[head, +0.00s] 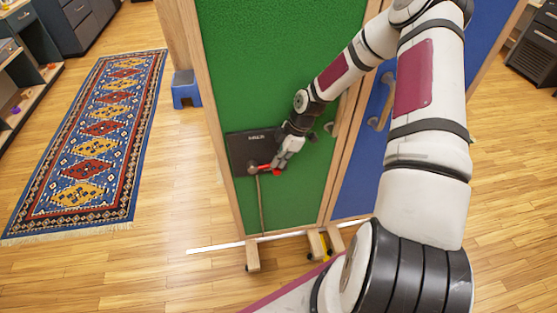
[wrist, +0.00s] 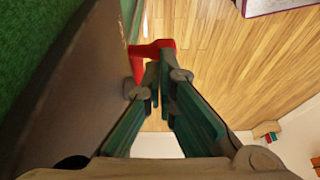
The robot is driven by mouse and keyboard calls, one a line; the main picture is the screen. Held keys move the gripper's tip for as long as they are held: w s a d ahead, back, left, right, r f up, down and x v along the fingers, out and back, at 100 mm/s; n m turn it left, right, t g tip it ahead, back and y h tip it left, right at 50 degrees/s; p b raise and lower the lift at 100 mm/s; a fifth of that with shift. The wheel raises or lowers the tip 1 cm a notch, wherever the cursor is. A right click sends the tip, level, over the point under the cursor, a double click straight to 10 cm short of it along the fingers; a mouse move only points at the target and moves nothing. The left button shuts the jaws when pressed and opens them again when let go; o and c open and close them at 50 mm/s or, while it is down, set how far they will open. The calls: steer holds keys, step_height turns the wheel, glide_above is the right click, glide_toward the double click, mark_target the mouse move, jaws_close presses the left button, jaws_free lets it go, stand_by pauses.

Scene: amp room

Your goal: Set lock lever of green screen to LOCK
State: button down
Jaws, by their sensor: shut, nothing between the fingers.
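The green screen (head: 262,60) is a green panel in a wooden frame. A black lock plate (head: 240,150) is mounted low on it, with small pale lettering near its top that I cannot read surely. The red lock lever (head: 265,168) sticks out near the plate's lower edge, pointing roughly right. My gripper (head: 278,167) is shut and empty, right beside the lever. In the wrist view, the red lever (wrist: 137,62) shows just past my fingertips (wrist: 159,78), with the dark plate (wrist: 85,75) to the left. I cannot tell whether the fingers touch the lever.
A blue panel (head: 352,165) with a handle (head: 386,103) adjoins on the right. The screen stands on wooden feet (head: 252,256). A blue stool (head: 186,88) and a patterned rug (head: 100,130) lie to the left. The wooden floor between rug and screen is clear.

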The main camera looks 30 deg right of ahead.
steer(key=s+r+m+h, duration=0.2)
steer(key=s+r, duration=0.1)
steer(key=r, duration=0.9)
steer(key=s+r+m+h, duration=0.1)
steer(key=s+r+h, duration=0.15)
steer(key=r, duration=0.85)
steer(key=s+a+r+m+t, duration=0.2)
steer(key=s+a+r+m, duration=0.3)
steer(key=s+r, duration=0.4)
steer(key=s+a+r+m+t, duration=0.2)
steer(key=s+a+r+m, duration=0.3)
steer(key=s+r, duration=0.5)
steer(key=shift+s+a+m, duration=0.3)
steer(key=shift+s+m, duration=0.25)
steer(key=shift+m, duration=0.15)
steer(key=shift+y, duration=0.25)
